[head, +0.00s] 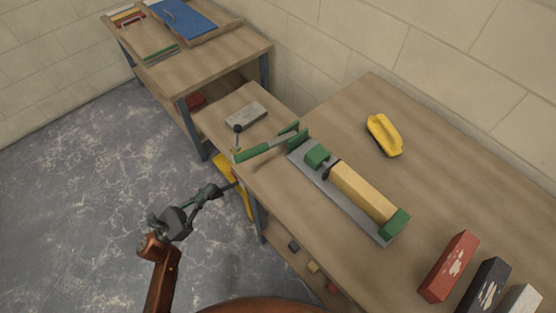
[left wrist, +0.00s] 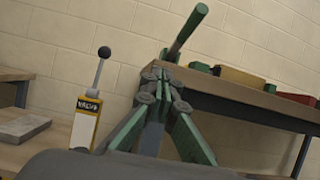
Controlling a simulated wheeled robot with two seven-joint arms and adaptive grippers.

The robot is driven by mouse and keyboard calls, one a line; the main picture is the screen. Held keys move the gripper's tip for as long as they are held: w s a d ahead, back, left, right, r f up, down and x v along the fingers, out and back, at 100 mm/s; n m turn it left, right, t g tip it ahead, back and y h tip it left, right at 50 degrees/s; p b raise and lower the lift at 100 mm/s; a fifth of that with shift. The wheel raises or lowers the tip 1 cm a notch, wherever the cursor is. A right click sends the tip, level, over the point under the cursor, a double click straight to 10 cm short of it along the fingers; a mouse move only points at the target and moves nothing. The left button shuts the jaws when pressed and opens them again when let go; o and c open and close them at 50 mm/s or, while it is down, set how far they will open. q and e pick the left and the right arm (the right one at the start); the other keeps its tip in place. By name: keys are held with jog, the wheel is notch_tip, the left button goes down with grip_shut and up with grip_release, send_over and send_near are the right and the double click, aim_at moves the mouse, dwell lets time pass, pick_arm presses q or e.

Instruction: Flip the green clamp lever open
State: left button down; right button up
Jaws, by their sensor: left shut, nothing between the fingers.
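The green clamp lever (head: 264,147) juts left from the clamp, past the edge of the workbench. The clamp has a long grey base (head: 367,228) and green blocks at its ends, with a yellow-tan bar (head: 362,191) lying between them. In the left wrist view the lever (left wrist: 188,32) rises tilted above the bench edge, behind my fingertips. My left gripper (head: 233,185) is shut and empty, below and left of the lever in the head view, and it looks apart from it. It also shows in the left wrist view (left wrist: 167,82). My right gripper is in neither view.
A black-knobbed valve lever (head: 237,129) on a yellow post (left wrist: 84,124) stands close left of the clamp lever. A grey block (head: 246,115) lies behind it. A yellow float (head: 384,135) and red (head: 449,266) and black blocks are on the workbench (head: 330,125). The floor at left is clear.

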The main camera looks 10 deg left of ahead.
pick_arm(q)
jog(key=m, duration=0.1)
jog(key=s+d+r+m+g+h, duration=0.1)
jog(key=r+m+h, duration=0.1)
jog(key=m, duration=0.1)
jog(key=shift+s+d+r+g, duration=0.15)
jog(key=shift+s+d+g, duration=0.1)
jog(key=shift+d+g, duration=0.1)
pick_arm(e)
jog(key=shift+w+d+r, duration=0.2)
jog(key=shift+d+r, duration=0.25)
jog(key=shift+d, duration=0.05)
